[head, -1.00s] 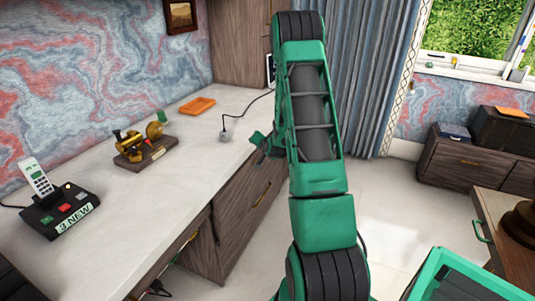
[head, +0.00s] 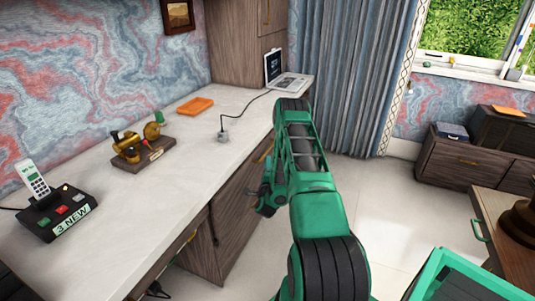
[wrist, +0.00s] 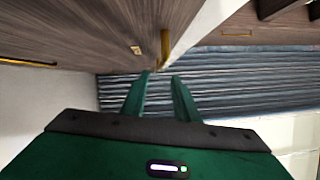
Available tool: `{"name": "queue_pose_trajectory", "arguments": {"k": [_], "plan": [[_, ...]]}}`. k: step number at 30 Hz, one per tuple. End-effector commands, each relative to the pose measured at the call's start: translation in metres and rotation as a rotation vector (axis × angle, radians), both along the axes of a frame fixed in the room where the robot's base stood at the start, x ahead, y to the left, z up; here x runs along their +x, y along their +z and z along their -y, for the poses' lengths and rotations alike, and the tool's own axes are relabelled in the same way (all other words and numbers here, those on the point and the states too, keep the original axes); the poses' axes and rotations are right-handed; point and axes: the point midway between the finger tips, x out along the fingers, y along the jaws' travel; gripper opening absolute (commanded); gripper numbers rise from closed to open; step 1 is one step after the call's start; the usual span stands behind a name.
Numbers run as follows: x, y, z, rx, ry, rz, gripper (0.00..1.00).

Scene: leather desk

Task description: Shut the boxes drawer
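The desk's right cabinet (head: 232,208) has wooden fronts and a brass handle (head: 265,153) near its top. I cannot read which drawer is the boxes drawer, or tell from the head view whether one is out. My gripper (head: 264,203) hangs beside these fronts, below the desktop's edge. In the wrist view my gripper (wrist: 162,77) has its two green fingers apart with nothing between them. Just beyond the fingertips are a wooden front with an upright brass handle (wrist: 166,45) and a small plate (wrist: 136,50), too small to read. Contact is not visible.
A blue curtain (head: 362,80) hangs behind. Pale floor (head: 385,215) is clear between.

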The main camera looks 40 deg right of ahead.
Motion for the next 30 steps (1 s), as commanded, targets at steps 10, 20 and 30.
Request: {"name": "queue_pose_trajectory", "arguments": {"k": [10, 20, 30], "plan": [[0.036, 0.005, 0.032, 0.0, 0.0, 0.007, 0.28], [0.07, 0.008, 0.063, -0.001, 0.005, 0.005, 0.28], [0.078, 0.009, 0.07, 0.0, 0.006, 0.002, 0.28]]}}
